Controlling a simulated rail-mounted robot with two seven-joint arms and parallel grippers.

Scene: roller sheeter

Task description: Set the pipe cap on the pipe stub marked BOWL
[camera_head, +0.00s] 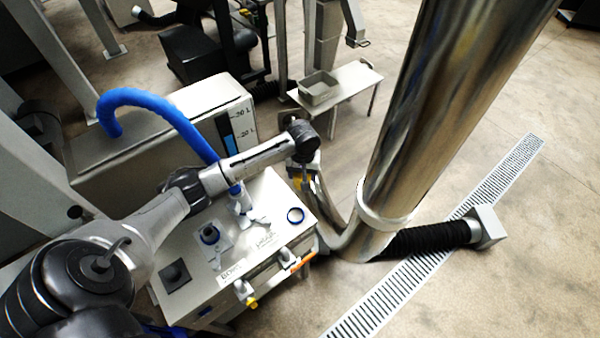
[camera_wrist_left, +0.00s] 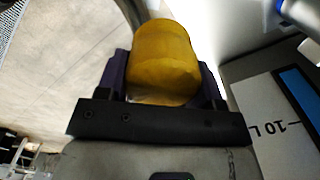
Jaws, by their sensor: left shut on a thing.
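My left gripper (camera_wrist_left: 163,82) is shut on the yellow pipe cap (camera_wrist_left: 165,58), a short rounded cylinder between its dark fingers. In the head view the cap (camera_head: 302,181) is small and partly hidden under my wrist, above the far right end of the white bench (camera_head: 203,280). A label reading BOWL (camera_head: 232,272) lies at the bench's front edge. I cannot tell for certain which stub the label marks. My right gripper is not in view.
A blue hose (camera_head: 160,112) arches over a white tank (camera_head: 150,150) behind the bench. A large steel pipe (camera_head: 430,100) rises close to the right of my gripper. A grey tray (camera_head: 319,88) stands on a small table behind. Valves (camera_head: 245,290) project at the bench's front.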

